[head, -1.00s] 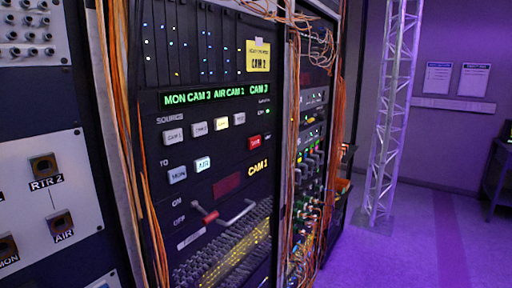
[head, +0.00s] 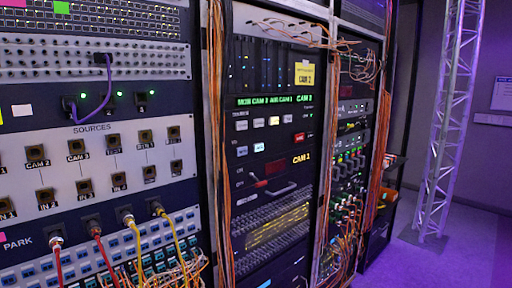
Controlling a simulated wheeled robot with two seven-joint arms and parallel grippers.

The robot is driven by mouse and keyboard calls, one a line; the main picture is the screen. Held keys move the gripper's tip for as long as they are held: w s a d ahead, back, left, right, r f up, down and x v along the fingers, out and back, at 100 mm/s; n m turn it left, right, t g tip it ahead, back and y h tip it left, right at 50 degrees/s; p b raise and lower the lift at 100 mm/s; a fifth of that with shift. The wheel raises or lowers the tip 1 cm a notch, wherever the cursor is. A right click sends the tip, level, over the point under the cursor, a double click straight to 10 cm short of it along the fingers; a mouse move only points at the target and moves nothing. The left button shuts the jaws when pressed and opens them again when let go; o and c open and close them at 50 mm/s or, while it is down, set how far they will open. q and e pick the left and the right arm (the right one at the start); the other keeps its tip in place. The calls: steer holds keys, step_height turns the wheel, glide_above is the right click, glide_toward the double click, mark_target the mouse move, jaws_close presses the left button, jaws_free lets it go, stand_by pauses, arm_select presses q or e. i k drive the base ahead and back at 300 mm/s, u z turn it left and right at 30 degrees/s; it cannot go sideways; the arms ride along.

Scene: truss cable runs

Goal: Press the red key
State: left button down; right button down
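The red key (head: 299,137) sits at the right end of the key block on the black switcher panel (head: 272,170), in the middle of the head view. Its label is too small to read. To its left is a row of pale source keys (head: 258,123), with one lit warm yellow (head: 274,121). Below them are two pale keys, the right one lit bluish white (head: 259,147). A green text display (head: 272,100) runs above the keys. Yellow "CAM 1" text (head: 301,158) glows below the red key. Neither of my grippers is in view.
A patch panel labelled SOURCES (head: 95,150) fills the left, with red and yellow cables plugged in below and a purple cable (head: 98,100) above. Orange cables (head: 216,150) hang beside the switcher. A cable-filled rack (head: 350,140) and truss tower (head: 450,130) stand right. Purple floor (head: 460,260) is open.

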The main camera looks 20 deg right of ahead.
mark_target(299, 137)
steer(key=u, duration=0.25)
steer(key=k, duration=0.45)
steer(key=z, duration=0.65)
steer(key=i, duration=0.6)
steer(key=z, duration=0.75)
steer(key=i, duration=0.85)
steer(key=u, duration=0.7)
steer(key=i, duration=0.5)
steer(key=u, duration=0.45)
